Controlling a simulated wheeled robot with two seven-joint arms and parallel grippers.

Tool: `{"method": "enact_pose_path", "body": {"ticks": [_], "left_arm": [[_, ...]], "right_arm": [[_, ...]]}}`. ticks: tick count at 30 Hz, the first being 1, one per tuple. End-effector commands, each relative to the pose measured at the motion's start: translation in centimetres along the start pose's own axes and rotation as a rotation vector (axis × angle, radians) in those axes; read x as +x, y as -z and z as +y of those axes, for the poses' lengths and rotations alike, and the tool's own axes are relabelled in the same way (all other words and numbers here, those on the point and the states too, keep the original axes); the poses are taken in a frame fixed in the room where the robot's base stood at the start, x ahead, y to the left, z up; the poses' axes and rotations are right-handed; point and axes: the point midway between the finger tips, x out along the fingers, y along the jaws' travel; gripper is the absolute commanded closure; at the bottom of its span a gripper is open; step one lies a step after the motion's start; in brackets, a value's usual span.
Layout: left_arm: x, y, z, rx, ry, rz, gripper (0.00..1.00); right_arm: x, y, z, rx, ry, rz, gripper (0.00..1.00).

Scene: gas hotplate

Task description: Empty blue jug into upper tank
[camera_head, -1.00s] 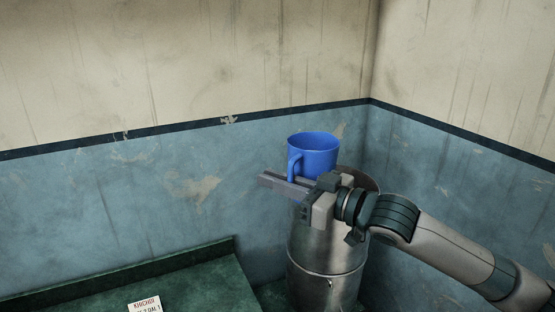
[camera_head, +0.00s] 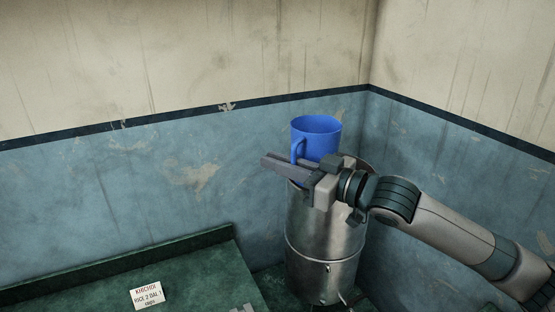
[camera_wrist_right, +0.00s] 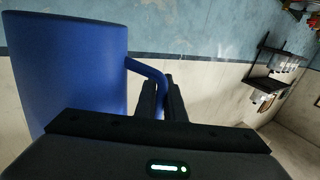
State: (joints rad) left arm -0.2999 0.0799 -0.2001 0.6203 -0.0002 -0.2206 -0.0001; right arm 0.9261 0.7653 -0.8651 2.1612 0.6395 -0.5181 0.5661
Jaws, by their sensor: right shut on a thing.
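The blue jug (camera_head: 316,138) is upright in the head view, in front of and above the rim of the metal tank (camera_head: 322,230). My right gripper (camera_head: 285,170) is shut on the jug's handle, and in the right wrist view the handle (camera_wrist_right: 150,70) runs between its fingers (camera_wrist_right: 163,98). The jug's body (camera_wrist_right: 75,70) fills the left of the wrist view. The jug's inside is too dark and shallow in view to show its contents. The tank's opening is mostly hidden behind the jug and gripper.
A green counter (camera_head: 200,280) with a raised back edge lies at lower left and carries a small white card (camera_head: 147,296). Blue and cream walls meet in a corner just behind the tank. A dark wall shelf (camera_wrist_right: 275,70) shows in the wrist view.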

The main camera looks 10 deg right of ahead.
Motion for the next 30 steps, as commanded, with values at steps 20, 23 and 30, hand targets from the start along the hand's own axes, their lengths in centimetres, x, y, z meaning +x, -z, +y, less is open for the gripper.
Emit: {"method": "enact_pose_path", "body": {"ticks": [20,23,30], "left_arm": [[-3.3,0.4,0.0,0.0,-0.001,0.001,0.58],[-3.8,0.4,0.0,0.0,-0.001,0.001,0.58],[-4.8,0.5,0.0,0.0,-0.001,0.001,0.58]], "right_arm": [[0.0,2.1,-0.5,0.193,0.001,0.004,1.0],[0.0,2.3,-0.6,0.221,0.002,0.004,1.0],[0.0,2.8,-0.8,0.284,0.002,0.004,1.0]]}}
